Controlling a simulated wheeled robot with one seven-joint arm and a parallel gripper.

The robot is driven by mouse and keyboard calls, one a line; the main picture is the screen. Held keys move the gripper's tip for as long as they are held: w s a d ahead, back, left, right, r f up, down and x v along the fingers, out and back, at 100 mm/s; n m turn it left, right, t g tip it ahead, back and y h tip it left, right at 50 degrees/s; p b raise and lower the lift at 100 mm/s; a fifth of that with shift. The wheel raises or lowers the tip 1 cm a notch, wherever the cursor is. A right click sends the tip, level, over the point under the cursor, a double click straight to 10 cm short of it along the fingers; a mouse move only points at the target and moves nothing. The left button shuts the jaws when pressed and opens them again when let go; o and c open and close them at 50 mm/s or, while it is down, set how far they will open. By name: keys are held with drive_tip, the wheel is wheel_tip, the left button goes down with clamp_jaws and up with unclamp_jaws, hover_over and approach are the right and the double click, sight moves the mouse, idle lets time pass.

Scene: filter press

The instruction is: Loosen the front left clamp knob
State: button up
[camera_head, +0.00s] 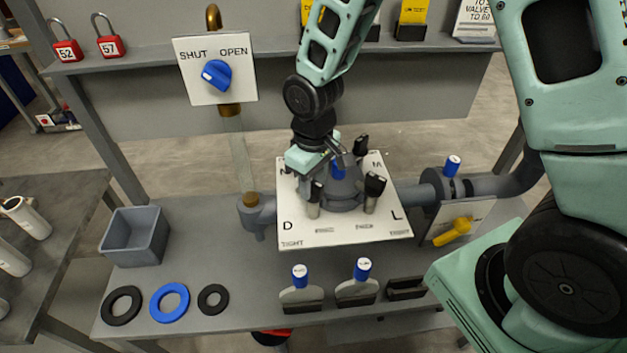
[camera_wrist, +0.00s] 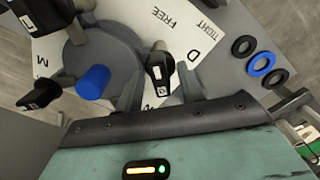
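The front left clamp knob (camera_head: 315,196) is black-topped on a pale stem, on the white plate (camera_head: 290,233) near the letter D. In the wrist view the knob (camera_wrist: 160,68) stands between my two grey fingers, near the D. My gripper (camera_head: 323,168) is open and points down over the left side of the grey round cover (camera_head: 344,190). Whether either finger touches the knob cannot be told. A front right knob (camera_head: 374,188) and a back right knob (camera_head: 361,145) also show. Any back left knob is hidden behind my gripper.
A blue cap (camera_wrist: 93,82) stands on the cover between the knobs. A valve panel (camera_head: 216,70) is behind left. A grey bin (camera_head: 134,236), several rings (camera_head: 170,302) and two blue-topped handles (camera_head: 300,275) are in front. A pipe with a yellow handle (camera_head: 453,232) is at right.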

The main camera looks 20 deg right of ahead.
sight(313, 182)
wheel_tip(313, 182, up, 17)
drive_tip(key=b, duration=0.3)
drive_tip(key=shift+r, duration=0.15)
idle(0.3)
drive_tip(key=shift+s, duration=0.1)
drive_tip(key=s+a+f+n+b, duration=0.1)
drive_tip(key=s+a+f+b, duration=0.2)
drive_tip(key=s+f, duration=0.3)
drive_tip(key=s+a+f+n+b, duration=0.1)
drive_tip(key=s+a+f+b, duration=0.2)
drive_tip(key=s, duration=1)
wheel_tip(313, 182, down, 3)
drive_tip(key=shift+s+f+y, duration=0.1)
drive_tip(key=shift+s+y, duration=0.2)
drive_tip(key=shift+s, duration=0.05)
